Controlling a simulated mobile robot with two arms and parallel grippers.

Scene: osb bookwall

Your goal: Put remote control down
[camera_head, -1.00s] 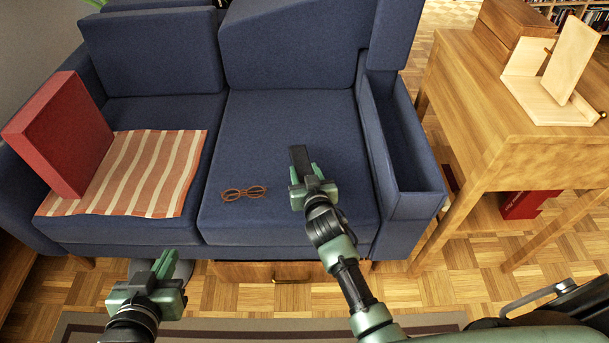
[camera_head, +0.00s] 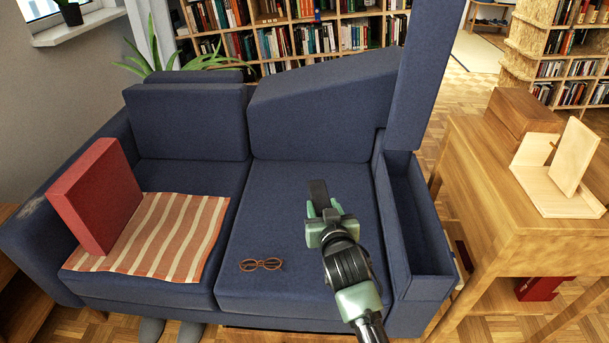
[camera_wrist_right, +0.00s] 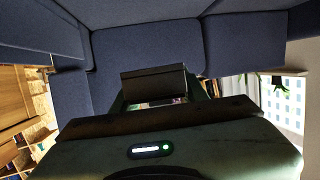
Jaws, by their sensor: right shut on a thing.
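The remote control (camera_head: 319,194) is a dark, slim block. My right gripper (camera_head: 325,212) is shut on it and holds it over the right seat of the blue sofa (camera_head: 280,190). Whether the remote touches the cushion cannot be told. In the right wrist view the remote (camera_wrist_right: 154,82) sits across between the fingers of the gripper (camera_wrist_right: 160,96), with the sofa behind it. My left gripper is not in view.
Orange glasses (camera_head: 261,264) lie on the right seat, left of my right arm. A striped cloth (camera_head: 165,235) and a red box-shaped cushion (camera_head: 97,197) are on the left seat. The sofa's right armrest is an open compartment (camera_head: 440,268). A wooden table (camera_head: 490,150) stands to the right.

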